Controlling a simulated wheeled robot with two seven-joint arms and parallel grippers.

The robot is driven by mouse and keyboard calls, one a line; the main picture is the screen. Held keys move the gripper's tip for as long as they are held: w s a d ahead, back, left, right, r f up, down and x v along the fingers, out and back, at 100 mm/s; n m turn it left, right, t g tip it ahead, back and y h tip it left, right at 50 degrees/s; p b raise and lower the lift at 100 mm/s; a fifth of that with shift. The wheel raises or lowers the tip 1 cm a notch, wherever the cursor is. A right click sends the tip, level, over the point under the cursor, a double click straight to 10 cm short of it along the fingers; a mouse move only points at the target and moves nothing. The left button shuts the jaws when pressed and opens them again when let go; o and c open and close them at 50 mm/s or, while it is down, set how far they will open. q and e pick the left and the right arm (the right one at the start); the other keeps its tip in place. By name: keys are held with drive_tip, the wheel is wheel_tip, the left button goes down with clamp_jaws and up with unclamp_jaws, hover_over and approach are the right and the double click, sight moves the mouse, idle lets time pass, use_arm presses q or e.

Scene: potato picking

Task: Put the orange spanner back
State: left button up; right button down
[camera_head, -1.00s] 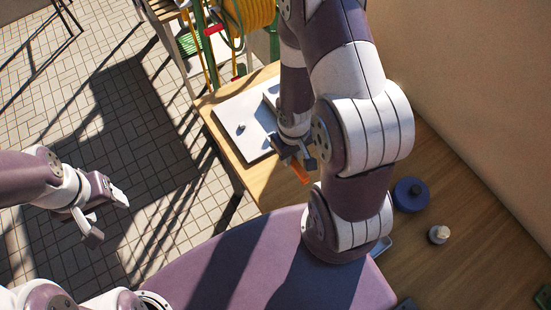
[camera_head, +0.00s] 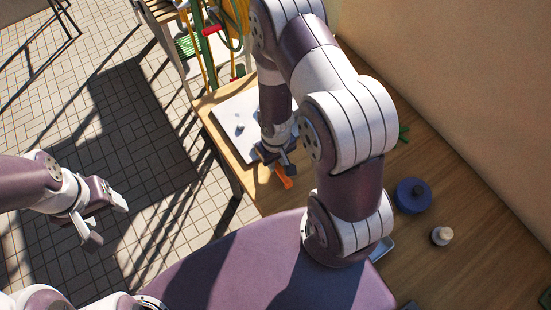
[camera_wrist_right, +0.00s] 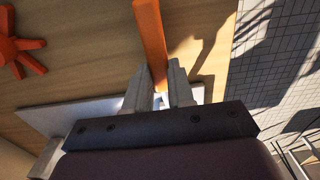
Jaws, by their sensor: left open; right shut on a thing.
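My right gripper (camera_head: 278,162) is shut on the orange spanner (camera_head: 285,177), just off the near edge of a pale board (camera_head: 236,112) on the wooden table. The board has a small peg-like piece (camera_head: 240,124) standing on it. In the right wrist view the spanner's orange shaft (camera_wrist_right: 151,40) runs up from between the two fingers (camera_wrist_right: 160,95), and the board (camera_wrist_right: 60,118) shows behind them. The gripper hides the spanner's other end. My left gripper (camera_head: 104,222) is open and empty over the paved floor, away from the table.
The wooden table (camera_head: 460,200) holds a blue lidded pot (camera_head: 412,197), a small pale-topped bottle (camera_head: 442,236) and a green item (camera_head: 403,134). An orange star-shaped piece (camera_wrist_right: 18,46) lies at left in the right wrist view. A wall (camera_head: 460,70) bounds the right; a hose rack (camera_head: 215,35) stands behind.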

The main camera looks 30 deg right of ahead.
drive_tip(key=shift+f, duration=0.3)
drive_tip(key=c, duration=1)
unclamp_jaws()
drive_tip(key=s+a+r+p, duration=0.1)
drive_tip(key=r+p, duration=0.2)
drive_tip(key=r, duration=0.7)
drive_tip(key=s+a+r+t+p, duration=0.1)
drive_tip(key=r+p, duration=0.2)
drive_tip(key=r, duration=0.7)
drive_tip(key=s+a+r+p, duration=0.1)
drive_tip(key=s+r+p, duration=0.1)
drive_tip(key=r, duration=0.8)
drive_tip(key=shift+m, duration=0.3)
drive_tip(key=shift+w+d+f+b, duration=0.1)
drive_tip(key=shift+w+f+b, duration=0.1)
drive_tip(key=shift+f+b, duration=2.25)
drive_tip(key=shift+w+d+f+b, duration=0.1)
drive_tip(key=shift+w+f+b, duration=0.15)
drive_tip(key=shift+f+b, duration=2.15)
drive_tip(key=shift+w+d+f+b, duration=0.1)
drive_tip(key=shift+w+f+b, duration=0.1)
drive_tip(key=shift+f+b, duration=2.25)
